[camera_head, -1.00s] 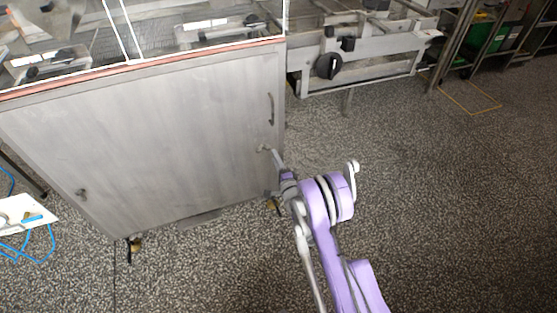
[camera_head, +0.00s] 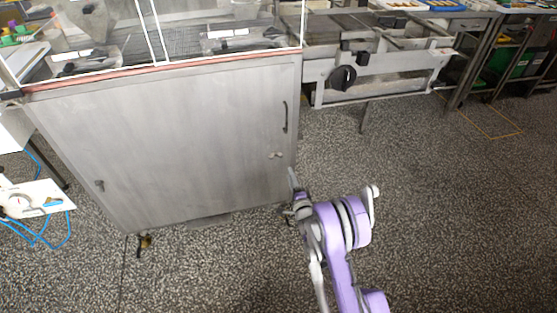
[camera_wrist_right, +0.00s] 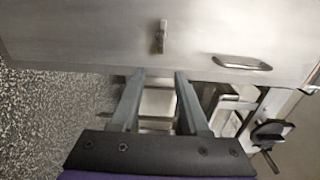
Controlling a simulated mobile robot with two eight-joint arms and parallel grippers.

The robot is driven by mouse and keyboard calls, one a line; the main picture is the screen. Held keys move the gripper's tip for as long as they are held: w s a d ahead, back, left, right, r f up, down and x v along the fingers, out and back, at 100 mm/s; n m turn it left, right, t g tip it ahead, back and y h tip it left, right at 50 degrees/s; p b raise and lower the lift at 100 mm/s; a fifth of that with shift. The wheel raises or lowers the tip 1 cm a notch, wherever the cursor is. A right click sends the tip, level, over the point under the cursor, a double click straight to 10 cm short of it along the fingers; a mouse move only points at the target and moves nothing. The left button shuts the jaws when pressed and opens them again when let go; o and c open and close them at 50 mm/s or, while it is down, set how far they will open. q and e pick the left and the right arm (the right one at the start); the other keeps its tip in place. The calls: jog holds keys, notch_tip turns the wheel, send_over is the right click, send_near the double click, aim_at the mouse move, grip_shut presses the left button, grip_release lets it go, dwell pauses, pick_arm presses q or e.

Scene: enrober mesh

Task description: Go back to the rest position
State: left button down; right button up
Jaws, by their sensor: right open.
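My right gripper (camera_head: 292,178) stands in front of the lower right part of a grey steel cabinet (camera_head: 180,140), just below its small latch (camera_head: 275,155). In the right wrist view the two fingers (camera_wrist_right: 159,76) are apart with nothing held between them. The cabinet door (camera_wrist_right: 100,35) fills the top of that view, with the latch (camera_wrist_right: 162,37) beyond the fingertips and the bar handle (camera_wrist_right: 242,62) to the right. The fingers look clear of both. My left gripper is out of view.
A clear-walled mesh conveyor machine (camera_head: 180,45) sits on the cabinet. A metal frame with a black knob (camera_head: 342,77) stands right of it. A white board with blue cables (camera_head: 40,198) is at the left. Speckled floor (camera_head: 450,210) is open at the right.

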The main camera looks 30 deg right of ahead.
jog(key=s+a+r+n+g+y, duration=0.2)
jog(key=s+a+r+n+g, duration=0.5)
jog(key=s+a+r+n, duration=0.5)
jog(key=s+a+n+g+y, duration=0.1)
jog(key=s+a+n+g, duration=0.25)
jog(key=s, duration=1.05)
jog(key=s+a+n+g+y, duration=0.1)
jog(key=s+a+n+g, duration=0.3)
jog(key=s, duration=0.9)
pick_arm(q)
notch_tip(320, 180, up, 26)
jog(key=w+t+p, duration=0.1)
jog(key=p, duration=2.2)
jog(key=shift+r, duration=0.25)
pick_arm(e)
notch_tip(320, 180, up, 27)
jog(key=n+t, duration=0.1)
jog(key=t, duration=0.1)
jog(key=shift+w+a, duration=0.2)
jog(key=shift+w, duration=0.05)
